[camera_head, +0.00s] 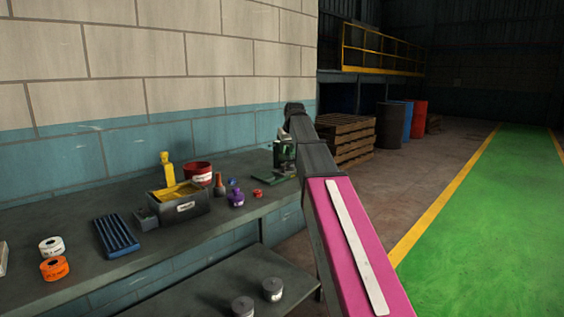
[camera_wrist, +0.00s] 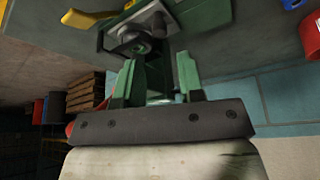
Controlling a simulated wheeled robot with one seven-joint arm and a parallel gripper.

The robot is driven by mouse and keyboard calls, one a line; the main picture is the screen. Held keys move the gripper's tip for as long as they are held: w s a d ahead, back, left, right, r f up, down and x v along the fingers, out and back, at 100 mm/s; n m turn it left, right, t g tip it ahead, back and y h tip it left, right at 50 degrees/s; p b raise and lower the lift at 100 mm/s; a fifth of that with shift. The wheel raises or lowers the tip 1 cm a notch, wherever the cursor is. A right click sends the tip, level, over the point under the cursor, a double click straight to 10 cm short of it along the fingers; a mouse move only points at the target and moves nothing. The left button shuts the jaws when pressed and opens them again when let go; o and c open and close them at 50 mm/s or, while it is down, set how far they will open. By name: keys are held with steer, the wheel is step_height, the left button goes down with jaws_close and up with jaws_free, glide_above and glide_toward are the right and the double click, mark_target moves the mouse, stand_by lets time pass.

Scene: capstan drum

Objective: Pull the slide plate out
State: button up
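A green machine (camera_head: 284,156) stands at the right end of the workbench, partly hidden behind my arm in the head view. In the wrist view its green body (camera_wrist: 205,22) carries a light grey plate (camera_wrist: 152,24), a dark round part (camera_wrist: 140,48) and a yellow lever (camera_wrist: 88,18). I cannot tell for sure whether the grey plate is the slide plate. My gripper (camera_wrist: 156,62) has its two green fingers apart, with nothing seen held between them. The fingertips are close to the dark round part; contact cannot be told.
The workbench (camera_head: 180,232) holds a grey bin (camera_head: 180,206), a yellow bottle (camera_head: 167,168), a red tin (camera_head: 198,173), a purple bottle (camera_head: 236,198), a blue tray (camera_head: 116,235) and tape rolls (camera_head: 55,268). A wall stands behind. Pallets (camera_head: 346,138) and drums (camera_head: 390,125) are farther back.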

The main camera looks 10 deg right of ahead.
mark_target(283, 165)
steer(key=x, duration=0.3)
steer(key=w+x, duration=0.1)
steer(key=x, duration=0.6)
steer(key=shift+w+r, duration=0.35)
steer(key=shift+w, duration=0.05)
